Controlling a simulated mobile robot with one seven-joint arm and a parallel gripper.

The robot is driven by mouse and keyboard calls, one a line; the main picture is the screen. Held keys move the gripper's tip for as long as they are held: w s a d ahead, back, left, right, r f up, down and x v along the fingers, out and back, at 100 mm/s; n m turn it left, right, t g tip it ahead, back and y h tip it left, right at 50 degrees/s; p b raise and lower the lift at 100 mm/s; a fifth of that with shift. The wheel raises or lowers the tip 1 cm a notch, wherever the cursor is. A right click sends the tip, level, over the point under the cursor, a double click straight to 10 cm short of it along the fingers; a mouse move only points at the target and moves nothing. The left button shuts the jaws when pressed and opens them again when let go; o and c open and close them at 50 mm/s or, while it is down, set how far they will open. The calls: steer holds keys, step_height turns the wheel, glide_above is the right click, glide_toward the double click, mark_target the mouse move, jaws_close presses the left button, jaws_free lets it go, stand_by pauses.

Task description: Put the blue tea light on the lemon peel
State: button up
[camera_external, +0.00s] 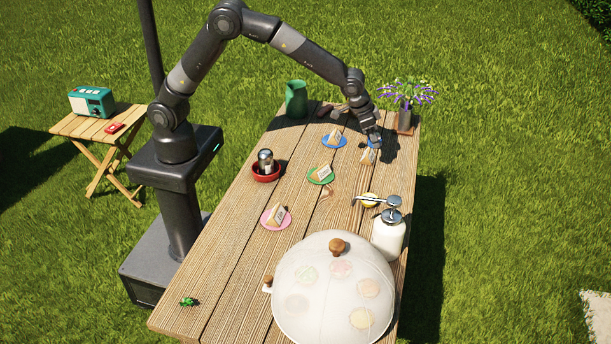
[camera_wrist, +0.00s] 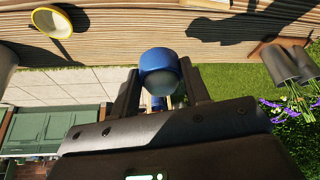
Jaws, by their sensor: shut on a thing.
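My gripper (camera_wrist: 160,90) is shut on the blue tea light (camera_wrist: 159,60), which sits between the two fingers in the wrist view. In the external view my gripper (camera_external: 374,140) is above the far right part of the table, and a bit of blue shows at its tip. The lemon peel (camera_external: 369,200) is a small yellow cup on the table's right side, nearer the camera than my gripper and apart from it. It also shows hollow, with a pale inside, at the top left of the wrist view (camera_wrist: 52,21).
A white pump bottle (camera_external: 388,236) with a metal spout stands close to the lemon peel. A mesh food dome (camera_external: 333,285) covers the near end. Place cards on blue (camera_external: 326,143), green (camera_external: 313,179) and pink (camera_external: 267,221) discs lie mid-table. Lavender (camera_external: 407,94) stands at the far right.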

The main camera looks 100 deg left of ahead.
steer(key=s+d+r+m+h, duration=0.1)
steer(key=s+d, duration=0.2)
steer(key=d, duration=0.9)
steer(key=s+d+r+m, duration=0.1)
steer(key=s+d+m, duration=0.1)
steer(key=d, duration=1.1)
steer(key=w+a+f, duration=0.2)
steer(key=a, duration=0.1)
steer(key=w+a+f, duration=0.2)
steer(key=a, duration=0.1)
steer(key=w+a+f, duration=0.2)
steer(key=a+f, duration=0.1)
steer(key=shift+w+a, duration=0.1)
steer(key=shift+w, duration=0.2)
steer(key=shift+f, duration=1.9)
steer(key=shift+f, duration=0.3)
steer(key=o, duration=1)
steer(key=shift+c, duration=0.2)
